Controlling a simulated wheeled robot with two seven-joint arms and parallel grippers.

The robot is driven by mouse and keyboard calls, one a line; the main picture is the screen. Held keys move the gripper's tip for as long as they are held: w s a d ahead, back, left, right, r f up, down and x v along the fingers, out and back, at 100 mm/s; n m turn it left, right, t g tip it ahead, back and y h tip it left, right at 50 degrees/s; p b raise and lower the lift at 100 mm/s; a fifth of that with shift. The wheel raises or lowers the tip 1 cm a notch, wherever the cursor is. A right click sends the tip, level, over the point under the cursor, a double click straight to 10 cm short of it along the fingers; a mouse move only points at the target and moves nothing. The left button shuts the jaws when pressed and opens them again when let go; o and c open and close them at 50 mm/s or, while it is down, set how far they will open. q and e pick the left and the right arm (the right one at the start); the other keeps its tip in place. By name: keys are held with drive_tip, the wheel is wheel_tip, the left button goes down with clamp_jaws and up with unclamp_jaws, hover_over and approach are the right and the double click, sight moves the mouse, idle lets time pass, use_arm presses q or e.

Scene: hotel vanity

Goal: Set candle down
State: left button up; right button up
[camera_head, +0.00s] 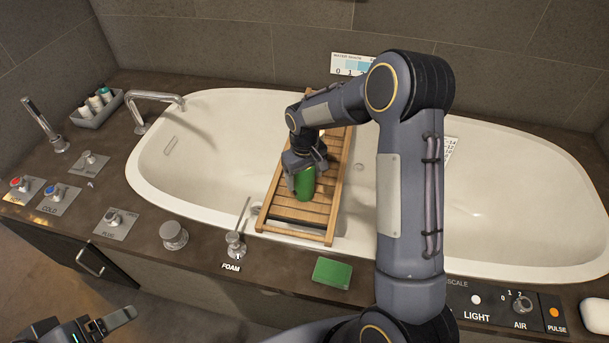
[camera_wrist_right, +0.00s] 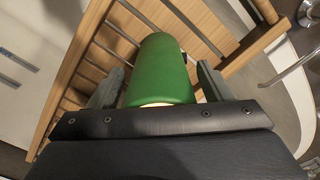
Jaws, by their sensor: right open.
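The candle is a green cylinder (camera_head: 305,184) standing on the slatted wooden bath tray (camera_head: 328,207) that lies across the tub. In the right wrist view the candle (camera_wrist_right: 160,68) shows between the two fingers, with the tray's slats behind it. My right gripper (camera_head: 303,172) is around the candle with its jaws open; a gap shows beside the candle in the wrist view. The candle's far side and base are partly hidden. My left gripper (camera_head: 105,322) is at the bottom left, away from the tub, with its fingers apart and nothing between them.
The white tub (camera_head: 500,215) surrounds the tray. A green block (camera_head: 332,272) lies on the dark counter in front. Taps, knobs and a lever labelled FOAM (camera_head: 236,243) line the front and left edges. A small tray of bottles (camera_head: 98,107) stands at the back left.

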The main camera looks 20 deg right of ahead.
wheel_tip(320, 180, up, 12)
drive_tip(key=shift+r+p, duration=0.1)
drive_tip(key=shift+p, duration=0.7)
drive_tip(key=s+r+m+t+y, duration=0.1)
drive_tip(key=s+r, duration=0.5)
drive_tip(key=s, duration=0.2)
drive_tip(key=s+a+m+t+y, duration=0.1)
drive_tip(key=s+a+t, duration=0.1)
drive_tip(key=s, duration=0.8)
drive_tip(key=s+a+r+m+t+y, duration=0.1)
drive_tip(key=s+a+t, duration=0.1)
drive_tip(key=s, duration=0.8)
drive_tip(key=shift+r+t+y, duration=0.3)
drive_tip(key=shift+y, duration=0.1)
drive_tip(key=shift+a, duration=0.1)
